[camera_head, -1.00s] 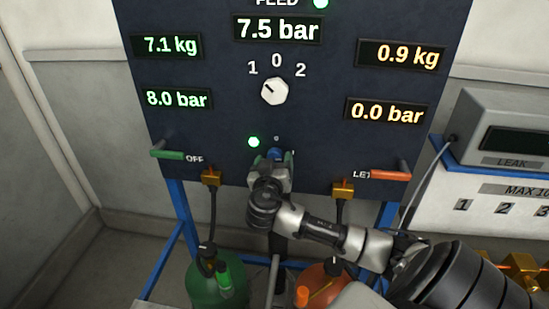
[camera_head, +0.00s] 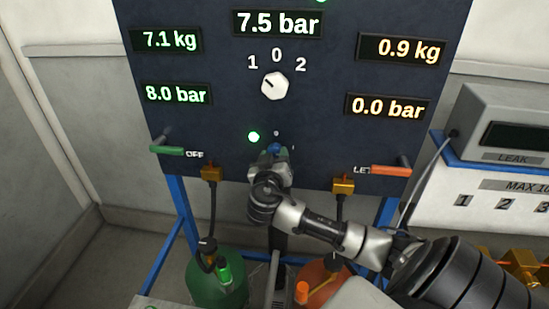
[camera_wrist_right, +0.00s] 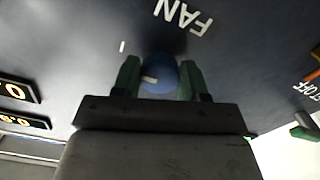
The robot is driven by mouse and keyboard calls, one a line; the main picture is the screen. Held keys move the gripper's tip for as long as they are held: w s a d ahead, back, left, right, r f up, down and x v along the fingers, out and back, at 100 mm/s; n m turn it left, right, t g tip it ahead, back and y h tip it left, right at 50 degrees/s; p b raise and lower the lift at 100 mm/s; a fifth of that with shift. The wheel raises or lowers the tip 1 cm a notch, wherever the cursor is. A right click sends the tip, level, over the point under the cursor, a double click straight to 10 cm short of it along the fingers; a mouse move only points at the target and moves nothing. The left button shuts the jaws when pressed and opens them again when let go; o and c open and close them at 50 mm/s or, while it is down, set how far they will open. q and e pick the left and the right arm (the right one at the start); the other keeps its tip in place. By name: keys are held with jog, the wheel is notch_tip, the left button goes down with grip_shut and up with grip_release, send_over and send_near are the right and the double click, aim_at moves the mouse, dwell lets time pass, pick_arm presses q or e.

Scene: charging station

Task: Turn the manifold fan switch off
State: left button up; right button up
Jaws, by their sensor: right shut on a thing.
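The blue fan switch knob (camera_head: 275,149) sits low on the dark panel, mostly hidden by my gripper in the head view. In the right wrist view the knob (camera_wrist_right: 161,72) shows between two green fingers, with a white mark on its lower left, under the upside-down word FAN. My right gripper (camera_head: 273,155) is shut on the knob, and its fingers (camera_wrist_right: 160,80) are on either side of it. My left gripper is not in view.
A lit green lamp (camera_head: 253,137) is left of the knob. A white selector knob (camera_head: 274,86) is above. A green handle (camera_head: 168,151) and an orange handle (camera_head: 390,170) flank it. Green (camera_head: 217,289) and orange (camera_head: 318,284) cylinders stand below.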

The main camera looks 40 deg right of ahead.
jog(key=n, duration=0.3)
jog(key=n+p, duration=0.1)
jog(key=n, duration=0.2)
jog(key=shift+s+d+r+n, duration=0.1)
jog(key=shift+r+n, duration=0.05)
jog(key=shift+n, duration=0.15)
jog(key=n+p, duration=0.3)
jog(key=n, duration=0.2)
jog(key=shift+r+n, duration=0.15)
jog(key=shift+n, duration=0.15)
jog(key=n+p, duration=0.2)
jog(key=n, duration=0.1)
jog(key=shift+n+p, duration=0.6)
jog(key=shift+n, duration=0.5)
jog(key=o, duration=0.9)
jog(key=shift+o, duration=0.2)
